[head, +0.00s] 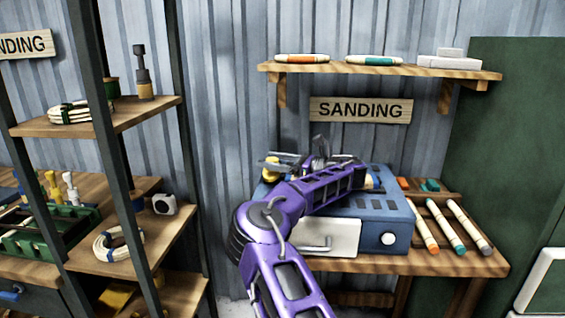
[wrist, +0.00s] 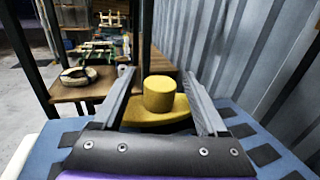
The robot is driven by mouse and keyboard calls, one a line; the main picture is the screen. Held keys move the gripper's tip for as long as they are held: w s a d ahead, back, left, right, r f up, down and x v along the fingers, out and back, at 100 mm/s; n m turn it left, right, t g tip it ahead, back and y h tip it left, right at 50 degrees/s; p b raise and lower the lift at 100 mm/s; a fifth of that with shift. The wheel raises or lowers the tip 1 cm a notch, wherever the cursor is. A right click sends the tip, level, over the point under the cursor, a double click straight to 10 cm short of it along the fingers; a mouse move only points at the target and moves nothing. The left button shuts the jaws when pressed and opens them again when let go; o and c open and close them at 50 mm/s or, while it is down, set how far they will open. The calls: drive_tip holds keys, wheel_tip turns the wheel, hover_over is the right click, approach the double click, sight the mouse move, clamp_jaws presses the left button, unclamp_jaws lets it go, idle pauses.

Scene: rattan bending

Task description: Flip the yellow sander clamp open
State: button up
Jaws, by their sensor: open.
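The yellow sander clamp (wrist: 160,95) has a round knob on a flat yellow base. In the wrist view its knob stands between the two fingers of my open gripper (wrist: 158,84), with gaps on both sides. In the head view the clamp (head: 271,164) shows at the left back of the top of the blue sander (head: 375,208). My purple arm crosses in front of the sander and hides much of its top. Whether a finger touches the clamp I cannot tell.
A sanding bench (head: 455,262) carries the sander and several rods (head: 443,222) at right. A wall shelf (head: 385,69) hangs above. A dark-framed rack (head: 150,250) stands at left. The corrugated wall (wrist: 235,60) is close on the right in the wrist view.

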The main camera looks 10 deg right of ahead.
drive_tip(key=v, duration=1.7)
drive_tip(key=shift+s+d, duration=0.1)
drive_tip(key=shift+d, duration=0.05)
drive_tip(key=shift+r, duration=0.1)
